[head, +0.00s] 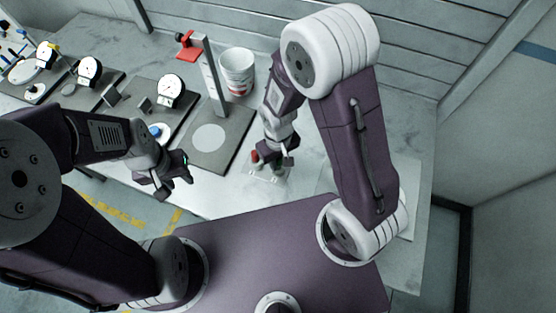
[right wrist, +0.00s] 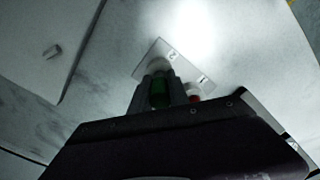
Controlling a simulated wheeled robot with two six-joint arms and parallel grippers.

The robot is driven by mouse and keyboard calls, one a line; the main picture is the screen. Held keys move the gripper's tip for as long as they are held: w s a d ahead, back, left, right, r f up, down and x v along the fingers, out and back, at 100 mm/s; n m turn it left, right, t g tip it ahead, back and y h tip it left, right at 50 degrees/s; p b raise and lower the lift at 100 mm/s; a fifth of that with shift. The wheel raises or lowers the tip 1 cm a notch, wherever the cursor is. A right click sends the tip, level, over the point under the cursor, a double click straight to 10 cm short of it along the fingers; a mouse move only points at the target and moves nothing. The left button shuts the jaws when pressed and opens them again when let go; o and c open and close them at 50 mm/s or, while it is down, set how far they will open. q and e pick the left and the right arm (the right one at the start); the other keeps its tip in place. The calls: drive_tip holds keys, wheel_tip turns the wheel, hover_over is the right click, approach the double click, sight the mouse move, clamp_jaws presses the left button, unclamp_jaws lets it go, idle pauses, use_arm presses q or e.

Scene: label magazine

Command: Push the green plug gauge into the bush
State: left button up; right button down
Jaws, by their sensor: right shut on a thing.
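My right gripper (right wrist: 163,97) is shut on the green plug gauge (right wrist: 160,92), whose green body shows between the fingers in the right wrist view. The gauge is over or at a pale plate (right wrist: 146,66) marked 2 and 1; I cannot tell whether it touches. A red-ended piece (right wrist: 195,99) is beside the fingers near the mark 1. In the head view the right gripper (head: 281,158) is low over the bench, partly hiding the gauge. I cannot identify the bush for certain. My left gripper (head: 180,172) is near the bench's front edge, with nothing seen in it.
In the head view a stand with a post (head: 211,80), a white cup (head: 237,70) and several dial gauges (head: 171,90) are to the left. Bench is clear right of the right gripper, under my arm.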

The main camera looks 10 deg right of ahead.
drive_tip(key=shift+f, duration=0.4)
drive_tip(key=c, duration=1.2)
unclamp_jaws()
drive_tip(key=shift+o, duration=0.2)
drive_tip(key=shift+r, duration=0.1)
wheel_tip(320, 180, up, 9)
drive_tip(key=shift+w+d, duration=0.1)
drive_tip(key=shift+d, duration=0.1)
drive_tip(key=s+d+f+m+t+b, duration=0.1)
drive_tip(key=s+d+m, duration=0.2)
drive_tip(key=d, duration=0.5)
drive_tip(key=shift+s+m+b, duration=0.2)
drive_tip(key=shift+m+b, duration=0.1)
